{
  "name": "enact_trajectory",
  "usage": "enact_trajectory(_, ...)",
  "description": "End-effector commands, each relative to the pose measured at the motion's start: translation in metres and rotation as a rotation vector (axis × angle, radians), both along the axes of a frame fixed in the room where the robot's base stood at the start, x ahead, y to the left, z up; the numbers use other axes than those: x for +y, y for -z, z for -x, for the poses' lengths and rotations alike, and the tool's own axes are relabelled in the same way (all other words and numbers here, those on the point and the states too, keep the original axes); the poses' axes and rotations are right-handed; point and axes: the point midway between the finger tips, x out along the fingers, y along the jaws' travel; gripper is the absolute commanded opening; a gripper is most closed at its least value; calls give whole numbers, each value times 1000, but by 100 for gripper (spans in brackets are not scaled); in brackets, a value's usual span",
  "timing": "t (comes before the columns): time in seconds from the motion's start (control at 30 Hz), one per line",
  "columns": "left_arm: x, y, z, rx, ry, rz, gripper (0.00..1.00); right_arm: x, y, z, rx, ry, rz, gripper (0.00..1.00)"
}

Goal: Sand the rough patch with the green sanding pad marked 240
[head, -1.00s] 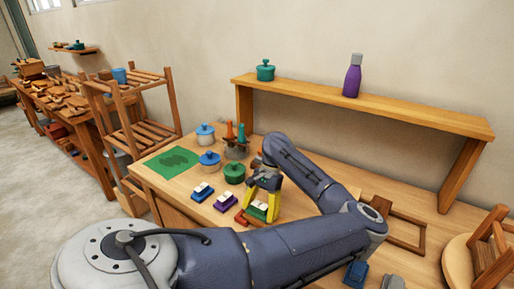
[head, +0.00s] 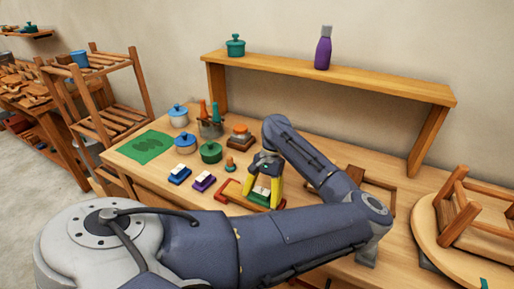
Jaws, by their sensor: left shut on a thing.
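The green sanding pad (head: 260,196) with a pale top is between the yellow fingers of my left gripper (head: 263,190), which is shut on it. It is over or at the red tray or frame (head: 228,193) on the bench; I cannot tell whether it touches. The number on it is too small to read. A blue pad (head: 179,174) and a purple pad (head: 204,182) lie to the left. A green sheet with a darker patch (head: 148,146) lies at the bench's left end; I cannot tell whether this is the rough patch. My right gripper is not in view.
A light blue pot (head: 178,115), a blue pot (head: 185,142) and a green pot (head: 211,152) stand behind the pads. A small orange-and-teal piece (head: 230,164) stands near the gripper. A raised shelf (head: 330,78) spans the back. A round wooden seat (head: 425,225) is at right.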

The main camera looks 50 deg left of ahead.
Motion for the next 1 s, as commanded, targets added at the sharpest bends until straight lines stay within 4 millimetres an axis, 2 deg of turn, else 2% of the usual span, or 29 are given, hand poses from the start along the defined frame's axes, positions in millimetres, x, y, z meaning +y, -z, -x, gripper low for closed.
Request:
enact_trajectory(0.27,-18,1,-2,0,-13,2,41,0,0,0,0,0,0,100)
enact_trajectory(0.33,-17,-7,-3,-4,-15,0,41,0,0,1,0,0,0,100)
enact_trajectory(0.4,-17,-25,-3,-6,-15,2,41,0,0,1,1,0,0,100)
enact_trajectory(1.0,-14,-76,0,-2,-20,2,41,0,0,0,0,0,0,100)
